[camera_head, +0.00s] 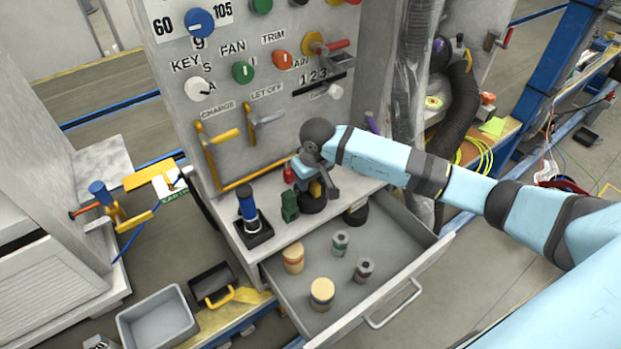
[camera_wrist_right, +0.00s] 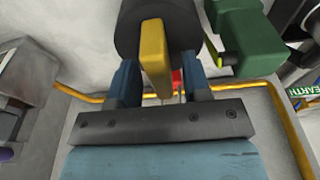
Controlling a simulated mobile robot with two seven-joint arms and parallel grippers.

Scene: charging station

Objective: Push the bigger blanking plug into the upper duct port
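A black round plug (camera_head: 313,205) with a yellow grip tab stands on the ledge below the panel. It looks like the bigger blanking plug. In the right wrist view its dark body is at the top and its yellow tab (camera_wrist_right: 155,58) points between my fingers. My right gripper (camera_head: 318,187) is open around the tab, with a gap on each side (camera_wrist_right: 160,85). Another dark round piece (camera_head: 356,213) sits to its right at the ledge edge. I cannot make out the upper duct port. My left gripper is not in view.
An open drawer (camera_head: 398,303) with several small cans juts out below the ledge. The control panel (camera_head: 215,118) rises behind. A black hose (camera_head: 462,110) hangs at the right.

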